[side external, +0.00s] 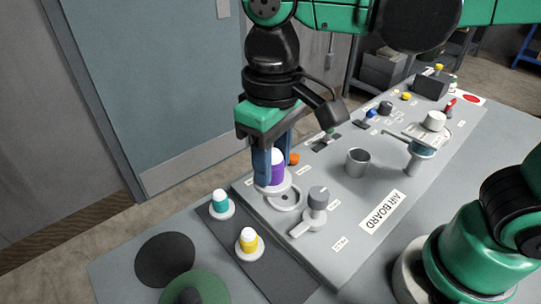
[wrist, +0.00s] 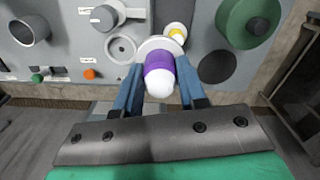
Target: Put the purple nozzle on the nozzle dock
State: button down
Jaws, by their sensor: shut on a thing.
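The purple nozzle (side external: 277,172) has a white tip and a wide pale base flange. My gripper (side external: 272,168) is shut on it with blue fingers on either side, and it stands upright. In the wrist view the purple band (wrist: 159,67) shows between the fingertips (wrist: 158,76). A round grey ring with a central hole, seemingly the nozzle dock (side external: 286,201), lies on the board just below and in front of the flange. In the wrist view the dock (wrist: 121,50) is left of the nozzle. The flange overlaps the dock's edge in the side view; I cannot tell whether they touch.
A teal nozzle (side external: 220,203) and a yellow nozzle (side external: 248,241) stand on a dark strip left of the board. A grey knob with a lever (side external: 316,202) is close right of the dock. An orange button (side external: 293,158) and a metal cup (side external: 358,162) are farther back.

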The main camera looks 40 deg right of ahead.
jog(key=shift+w+d+f, duration=0.85)
jog(key=shift+d+f, duration=0.45)
jog(key=shift+f, duration=0.8)
jog(key=shift+w+d+f, duration=0.9)
jog(key=shift+d+f, duration=0.4)
jog(key=shift+f, duration=0.75)
jog(key=shift+w+d+f, duration=0.85)
jog(key=shift+d+f, duration=0.45)
jog(key=shift+f, duration=0.8)
jog(key=shift+f, duration=0.6)
jog(key=shift+c, duration=2.1)
grip_release()
jog(key=o, duration=0.4)
